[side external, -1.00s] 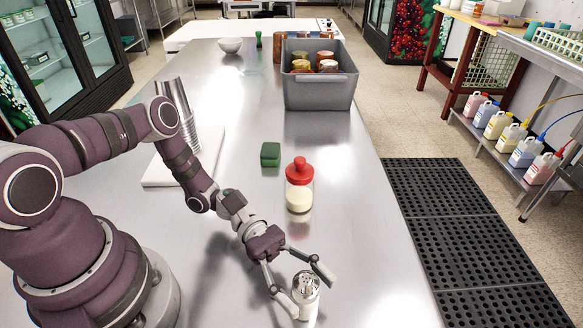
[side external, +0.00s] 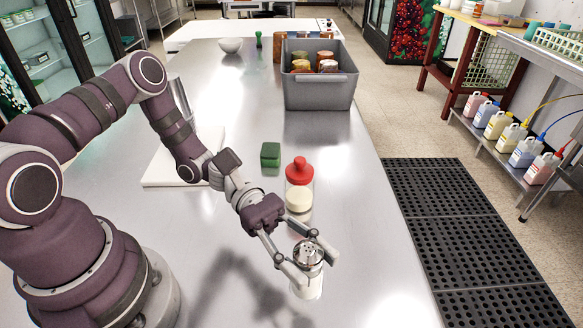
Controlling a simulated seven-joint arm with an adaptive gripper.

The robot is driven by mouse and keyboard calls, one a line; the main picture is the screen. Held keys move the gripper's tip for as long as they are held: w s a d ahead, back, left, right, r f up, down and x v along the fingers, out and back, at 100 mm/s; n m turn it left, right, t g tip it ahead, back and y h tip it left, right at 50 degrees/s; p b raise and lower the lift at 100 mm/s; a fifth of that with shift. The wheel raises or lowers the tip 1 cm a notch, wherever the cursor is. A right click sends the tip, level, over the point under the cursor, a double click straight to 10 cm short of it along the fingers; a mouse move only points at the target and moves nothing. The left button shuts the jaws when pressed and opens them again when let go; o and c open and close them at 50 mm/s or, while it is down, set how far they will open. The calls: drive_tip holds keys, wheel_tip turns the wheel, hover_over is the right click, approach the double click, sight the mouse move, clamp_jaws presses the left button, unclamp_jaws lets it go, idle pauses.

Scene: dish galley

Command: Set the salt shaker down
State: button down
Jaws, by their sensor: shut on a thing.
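The salt shaker (side external: 312,287) is white with a perforated metal top, and stands roughly upright between the fingers of my gripper (side external: 307,265). My gripper is shut on it near its top, at the near end of the steel counter (side external: 360,270). The shaker seems to be held above the counter, but the gap under its base is hard to judge. The fingers hide part of its body.
A red-topped jar (side external: 299,190) stands just behind my gripper, with a green block (side external: 270,155) beyond it. A grey bin (side external: 318,95) with jars stands further back. A white board (side external: 160,172) lies at left. The counter's right front is clear.

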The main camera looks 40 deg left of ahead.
sight(321, 247)
wheel_tip(321, 247, up, 3)
drive_tip(key=shift+f, duration=0.1)
drive_tip(key=shift+w+d+r+n+t, duration=0.2)
drive_tip(key=shift+w+d+n+t, duration=0.1)
drive_tip(key=shift+w+t, duration=0.3)
drive_tip(key=w+d+f+n+t+y, duration=0.1)
drive_tip(key=w+d+n+t+y, duration=0.15)
drive_tip(key=w+n+t, duration=0.65)
drive_tip(key=shift+m+t+y, duration=0.25)
drive_tip(key=shift+m+t, duration=0.55)
drive_tip(key=w+f, duration=0.1)
drive_tip(key=f, duration=0.1)
drive_tip(key=w+f, duration=0.1)
drive_tip(key=f, duration=0.2)
drive_tip(key=w+f, duration=0.2)
drive_tip(key=shift+a+f, duration=0.2)
drive_tip(key=shift+f, duration=0.5)
drive_tip(key=shift+f, duration=0.1)
drive_tip(key=c, duration=0.7)
unclamp_jaws()
drive_tip(key=shift+c, duration=0.2)
